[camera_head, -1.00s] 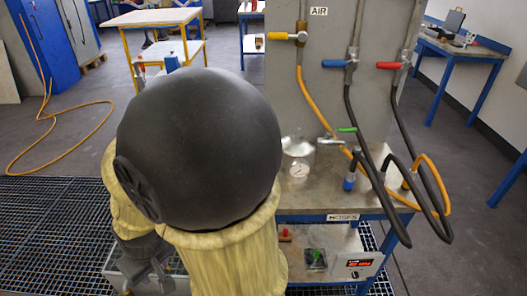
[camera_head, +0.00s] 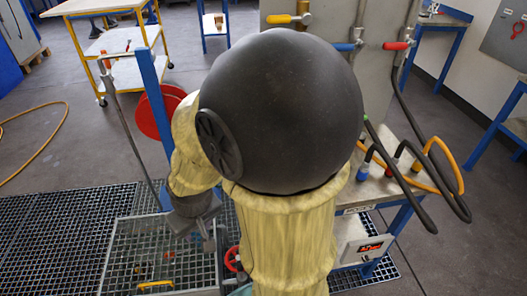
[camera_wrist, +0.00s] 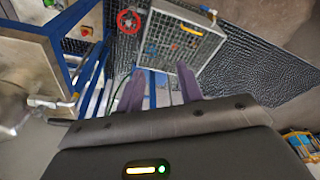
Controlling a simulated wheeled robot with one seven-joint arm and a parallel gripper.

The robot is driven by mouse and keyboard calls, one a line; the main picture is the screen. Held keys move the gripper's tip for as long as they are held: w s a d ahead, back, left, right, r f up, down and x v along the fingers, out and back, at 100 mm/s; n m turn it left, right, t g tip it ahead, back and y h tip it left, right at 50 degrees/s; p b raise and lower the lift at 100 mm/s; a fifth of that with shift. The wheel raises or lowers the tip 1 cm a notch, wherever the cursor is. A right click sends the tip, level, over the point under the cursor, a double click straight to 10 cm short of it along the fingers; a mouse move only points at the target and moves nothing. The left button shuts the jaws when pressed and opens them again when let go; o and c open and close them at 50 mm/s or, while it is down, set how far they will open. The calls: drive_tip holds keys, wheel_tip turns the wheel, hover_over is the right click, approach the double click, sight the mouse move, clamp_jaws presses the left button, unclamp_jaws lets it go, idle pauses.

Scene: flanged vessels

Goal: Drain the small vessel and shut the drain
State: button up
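The small vessel that stood on the bench by the hoses is hidden behind my arm in the head view. In the wrist view, a shiny metal body (camera_wrist: 18,90) lies at the left edge, and I cannot tell if it is the vessel. In the head view my gripper (camera_head: 207,236) is low, left of the bench and above the floor grating, away from that valve.
A mesh-topped frame (camera_head: 112,270) lies below my gripper, with a red handwheel (camera_head: 232,259) beside it. A blue post (camera_head: 155,100) with a red disc stands close to my arm. Black and orange hoses (camera_head: 440,180) loop over the bench's right side.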

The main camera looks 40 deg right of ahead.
drive_tip(key=shift+w, duration=0.45)
drive_tip(key=shift+o, duration=0.4)
drive_tip(key=shift+s+a, duration=0.15)
drive_tip(key=shift+s, duration=0.15)
drive_tip(key=w+d+r+m+t+h, duration=0.1)
drive_tip(key=w+r+m+t, duration=0.15)
drive_tip(key=w, duration=0.85)
drive_tip(key=w+d+r+m+t, duration=0.1)
drive_tip(key=w+t, duration=0.3)
drive_tip(key=w, duration=0.6)
drive_tip(key=w+d+r+m+h, duration=0.2)
drive_tip(key=w+d+m+h, duration=0.7)
drive_tip(key=w+d, duration=0.35)
drive_tip(key=s+d+f+m+g+h, duration=0.45)
drive_tip(key=m+g+h, duration=0.2)
drive_tip(key=g, duration=0.25)
drive_tip(key=s+a+f+m+g+y, duration=0.1)
drive_tip(key=s+a+f+m+g, duration=0.2)
drive_tip(key=g, duration=0.6)
drive_tip(key=s+a+f, duration=0.2)
drive_tip(key=s+f, duration=0.1)
drive_tip(key=s, duration=0.1)
drive_tip(key=shift+g, duration=0.35)
drive_tip(key=shift+d, duration=0.15)
